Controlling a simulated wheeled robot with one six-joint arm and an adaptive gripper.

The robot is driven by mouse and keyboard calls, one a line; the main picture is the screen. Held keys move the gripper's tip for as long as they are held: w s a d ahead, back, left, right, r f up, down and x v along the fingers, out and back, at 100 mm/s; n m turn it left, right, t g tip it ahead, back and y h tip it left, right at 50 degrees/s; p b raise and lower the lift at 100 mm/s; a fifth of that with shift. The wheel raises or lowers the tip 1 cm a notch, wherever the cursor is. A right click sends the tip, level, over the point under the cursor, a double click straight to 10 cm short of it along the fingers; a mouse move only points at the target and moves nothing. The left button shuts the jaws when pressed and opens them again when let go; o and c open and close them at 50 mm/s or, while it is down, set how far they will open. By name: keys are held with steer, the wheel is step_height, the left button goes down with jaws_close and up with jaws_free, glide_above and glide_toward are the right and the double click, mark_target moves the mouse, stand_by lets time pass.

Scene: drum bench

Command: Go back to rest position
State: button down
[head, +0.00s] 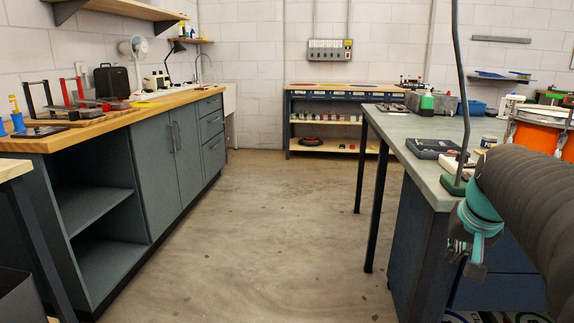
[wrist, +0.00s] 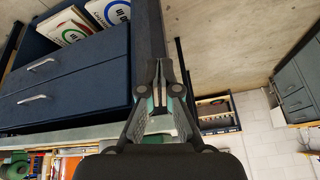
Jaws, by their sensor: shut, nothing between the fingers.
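My gripper (wrist: 159,68) is in the middle of the wrist view, its two dark fingertips together and nothing between them. In the head view, my arm reaches in from the right edge, dark and ribbed with teal parts near its end. Its end is beside the near corner of the right-hand bench (head: 418,160), and the fingertips are hard to make out there. The wrist view is turned over, with a dark blue drawer cabinet (wrist: 75,85) with silver handles left of the fingers.
A grey cabinet with a wooden top (head: 150,170) runs along the left. A blue-framed workbench (head: 335,92) stands at the back wall. An orange drum (head: 535,140) stands on the right-hand bench near my arm. The concrete floor (head: 270,230) between the benches is clear.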

steer(key=s+a+f+n, duration=0.2)
steer(key=s+a+f, duration=0.2)
steer(key=s+a, duration=0.3)
steer(key=s+a+f+n+y, duration=0.1)
steer(key=s+a+f+n, duration=0.2)
steer(key=s+a, duration=0.3)
steer(key=shift+s+a+f+t+y, duration=0.35)
steer(key=shift+a+f, duration=0.55)
steer(key=shift+a, duration=1.8)
